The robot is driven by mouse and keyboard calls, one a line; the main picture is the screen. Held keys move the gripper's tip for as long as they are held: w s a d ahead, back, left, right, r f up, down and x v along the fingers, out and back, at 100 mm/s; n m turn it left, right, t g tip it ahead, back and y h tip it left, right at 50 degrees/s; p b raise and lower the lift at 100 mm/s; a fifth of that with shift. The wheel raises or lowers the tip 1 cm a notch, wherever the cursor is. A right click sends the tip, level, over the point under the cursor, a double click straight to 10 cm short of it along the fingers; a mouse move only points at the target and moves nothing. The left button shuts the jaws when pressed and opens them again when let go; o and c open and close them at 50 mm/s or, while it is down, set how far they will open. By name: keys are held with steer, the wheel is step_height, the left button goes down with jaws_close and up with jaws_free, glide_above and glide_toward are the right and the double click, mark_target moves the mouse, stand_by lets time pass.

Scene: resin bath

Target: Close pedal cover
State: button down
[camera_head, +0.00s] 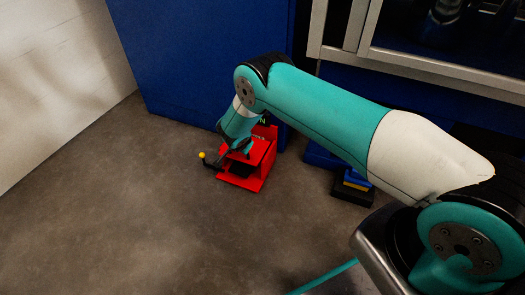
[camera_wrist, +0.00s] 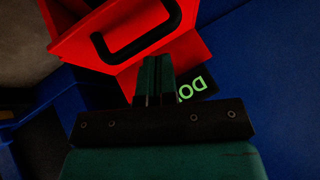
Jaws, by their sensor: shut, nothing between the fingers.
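The red pedal box (camera_head: 257,177) stands on the floor against the blue cabinet, with a dark opening showing in its front. In the wrist view, a red panel with a black loop handle (camera_wrist: 108,50) fills the upper part; I cannot tell how far the cover is swung. My gripper (camera_wrist: 154,62) is shut and empty, its teal fingers pointing at the red surface just right of and below the handle. I cannot tell whether they touch it. In the head view my wrist hangs over the box and hides part of its top.
A lever with a yellow knob (camera_head: 202,155) sticks out left of the box. A blue and yellow object on a black base (camera_head: 355,183) is to the right. The blue cabinet (camera_head: 200,60) blocks the back. The grey floor (camera_head: 150,210) in front is clear.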

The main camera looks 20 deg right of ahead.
step_height(320, 180, up, 5)
steer(key=shift+a+f+p, duration=0.15)
steer(key=shift+p, duration=1.1)
steer(key=s+a+r+p, duration=0.3)
steer(key=r, duration=0.3)
steer(key=shift+s+a+r, duration=0.25)
steer(key=shift+r, duration=0.1)
steer(key=s+a+r+n+g+y, duration=0.2)
steer(key=s+r+n, duration=0.3)
steer(key=r, duration=0.8)
steer(key=s+a+r+n+g+y, duration=0.1)
steer(key=s+r+n+g+y, duration=0.1)
steer(key=s+r, duration=0.8)
steer(key=s+r+n+g+y+p, duration=0.1)
steer(key=s+r+n+g, duration=0.1)
steer(key=s+r+n, duration=0.8)
steer(key=s+r+n+g+y+p, duration=0.15)
steer(key=s+r, duration=0.55)
steer(key=s, duration=0.8)
step_height(320, 180, up, 37)
steer(key=p, duration=3.6)
steer(key=shift+w+d+p, duration=0.3)
steer(key=shift+d+p, duration=0.05)
steer(key=shift+p, duration=0.05)
